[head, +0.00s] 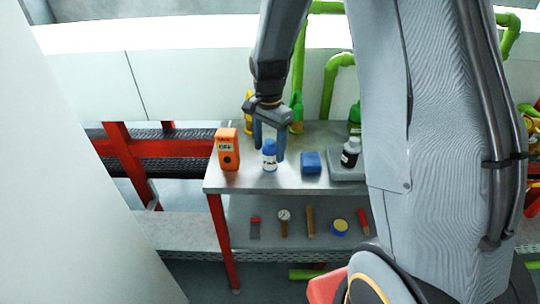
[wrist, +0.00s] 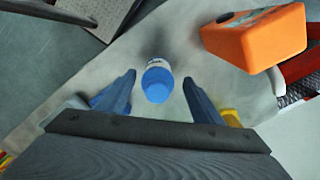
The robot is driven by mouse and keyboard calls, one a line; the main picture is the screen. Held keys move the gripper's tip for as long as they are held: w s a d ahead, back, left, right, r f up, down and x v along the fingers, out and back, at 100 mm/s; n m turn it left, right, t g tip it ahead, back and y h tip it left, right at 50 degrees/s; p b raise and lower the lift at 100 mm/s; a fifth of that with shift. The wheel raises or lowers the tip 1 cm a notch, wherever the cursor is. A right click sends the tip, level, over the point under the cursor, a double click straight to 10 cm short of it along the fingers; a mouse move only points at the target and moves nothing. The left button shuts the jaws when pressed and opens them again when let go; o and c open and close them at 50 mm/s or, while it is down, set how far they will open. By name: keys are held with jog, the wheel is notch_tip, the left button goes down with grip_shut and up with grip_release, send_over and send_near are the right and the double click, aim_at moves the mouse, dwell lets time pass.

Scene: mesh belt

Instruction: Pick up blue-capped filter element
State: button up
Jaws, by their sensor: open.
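The blue-capped filter element (head: 270,156) is a small white cylinder with a blue cap. It stands upright on the metal bench top (head: 240,182), near the front edge. My gripper (head: 268,150) is above it, pointing down, with its blue fingers apart in the head view. In the wrist view the filter element (wrist: 157,82) shows between and just beyond the two open fingertips of my gripper (wrist: 159,80). Nothing is held. I cannot tell exactly how far the fingertips reach down beside it.
An orange meter (head: 228,149) stands close on the left; it also shows in the wrist view (wrist: 255,38). A blue block (head: 311,163) and a dark bottle (head: 350,150) on a grey tray (head: 345,175) are to the right. Yellow and green bottles stand behind. Tools lie on the lower shelf (head: 270,225).

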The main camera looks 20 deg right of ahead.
aim_at(270, 157)
jog(key=shift+s+d+f+p, duration=0.15)
jog(key=shift+f+p, duration=0.65)
jog(key=shift+f, duration=1.35)
jog(key=shift+c, duration=0.2)
jog(key=c, duration=1.2)
jog(key=shift+o, duration=0.2)
jog(key=shift+r, duration=0.15)
